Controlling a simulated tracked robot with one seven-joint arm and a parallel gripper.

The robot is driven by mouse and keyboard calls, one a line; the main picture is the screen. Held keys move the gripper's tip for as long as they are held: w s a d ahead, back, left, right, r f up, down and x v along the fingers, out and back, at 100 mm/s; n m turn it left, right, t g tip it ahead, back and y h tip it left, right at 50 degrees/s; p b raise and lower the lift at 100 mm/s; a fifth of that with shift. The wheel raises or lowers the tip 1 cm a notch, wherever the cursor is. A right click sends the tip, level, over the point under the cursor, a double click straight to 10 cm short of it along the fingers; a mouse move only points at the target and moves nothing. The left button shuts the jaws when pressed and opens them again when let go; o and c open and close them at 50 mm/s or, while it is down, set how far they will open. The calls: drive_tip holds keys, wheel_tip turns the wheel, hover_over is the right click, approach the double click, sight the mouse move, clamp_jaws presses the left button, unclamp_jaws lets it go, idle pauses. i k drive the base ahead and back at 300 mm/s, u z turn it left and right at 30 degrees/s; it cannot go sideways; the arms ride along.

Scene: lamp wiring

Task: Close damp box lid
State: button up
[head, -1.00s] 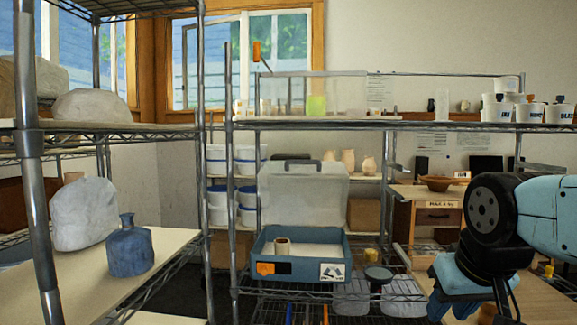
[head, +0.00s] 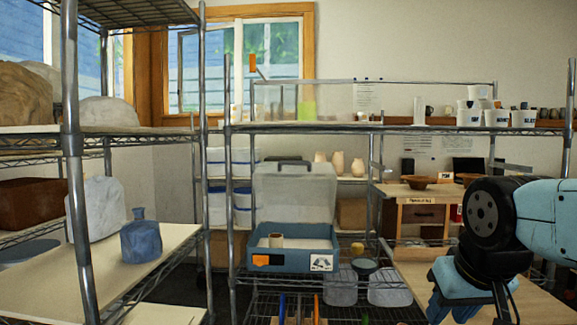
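The damp box (head: 290,261) is a blue tub on a wire shelf near the middle of the head view. Its translucent lid (head: 296,195) stands raised at the back, with a dark handle along its top edge, so the box is open. A small pale cylinder (head: 276,240) with a dark hollow sits inside on a white slab. An orange latch or tag and a white label show on its front. My gripper (head: 440,308) is at the lower right, blue and pointing down, well to the right of the box and apart from it. Its fingers are partly cut off by the frame.
A metal shelf post (head: 229,190) rises just left of the box. An upper shelf (head: 340,128) with cups and tubs runs above the lid. A left rack holds a blue bottle (head: 142,240).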

sight(280, 165)
drive_tip(key=z, duration=0.1)
drive_tip(key=i, duration=0.95)
drive_tip(key=u, duration=0.05)
